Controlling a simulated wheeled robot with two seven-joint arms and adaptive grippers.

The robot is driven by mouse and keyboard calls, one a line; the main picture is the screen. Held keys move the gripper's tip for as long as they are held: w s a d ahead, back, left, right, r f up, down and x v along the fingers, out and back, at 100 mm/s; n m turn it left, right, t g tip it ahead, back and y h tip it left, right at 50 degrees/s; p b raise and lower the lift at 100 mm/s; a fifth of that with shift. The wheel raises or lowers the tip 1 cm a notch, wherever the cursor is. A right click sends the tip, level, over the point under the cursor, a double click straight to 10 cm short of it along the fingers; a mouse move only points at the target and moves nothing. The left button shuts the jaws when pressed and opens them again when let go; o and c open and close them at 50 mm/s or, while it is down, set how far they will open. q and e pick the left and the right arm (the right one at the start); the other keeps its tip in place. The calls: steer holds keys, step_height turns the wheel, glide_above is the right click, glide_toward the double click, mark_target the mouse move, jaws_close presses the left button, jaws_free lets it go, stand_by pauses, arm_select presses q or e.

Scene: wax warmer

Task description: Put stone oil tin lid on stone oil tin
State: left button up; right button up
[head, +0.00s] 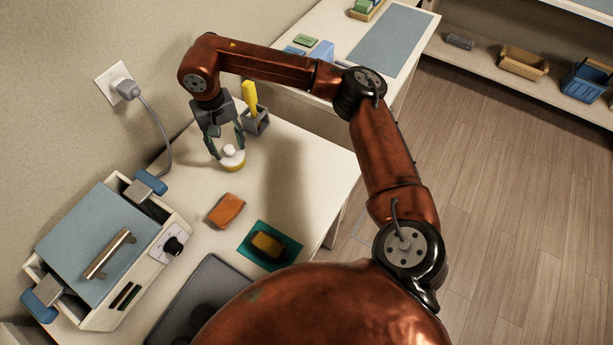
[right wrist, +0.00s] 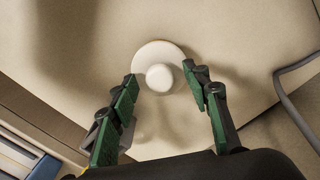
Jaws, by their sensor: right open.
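The stone oil tin (head: 236,166) is a small round tin with a yellow side, standing on the pale table near the wall. The stone oil tin lid (head: 229,156), white with a round knob, appears to sit on top of it; whether it is fully seated I cannot tell. In the right wrist view the lid (right wrist: 172,50) is a pale disc with its knob facing the camera. My right gripper (head: 227,145) is open over the lid, its green-padded fingers on either side of the knob with gaps. The tin's side is hidden in that view. My left gripper is out of view.
A grey holder (head: 257,122) with a yellow item stands just behind the gripper. An orange block (head: 226,210) and a teal tray (head: 285,239) lie nearer. The wax warmer (head: 98,245) stands at left; its cord (head: 168,140) runs to the wall.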

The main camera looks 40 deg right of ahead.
steer(key=shift+r, duration=0.15)
stand_by(0.5)
steer(key=shift+r+p, duration=2.1)
steer(key=shift+r, duration=1.75)
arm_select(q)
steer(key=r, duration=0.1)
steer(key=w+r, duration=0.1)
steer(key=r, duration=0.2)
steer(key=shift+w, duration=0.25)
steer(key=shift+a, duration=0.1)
arm_select(e)
step_height(320, 180, up, 12)
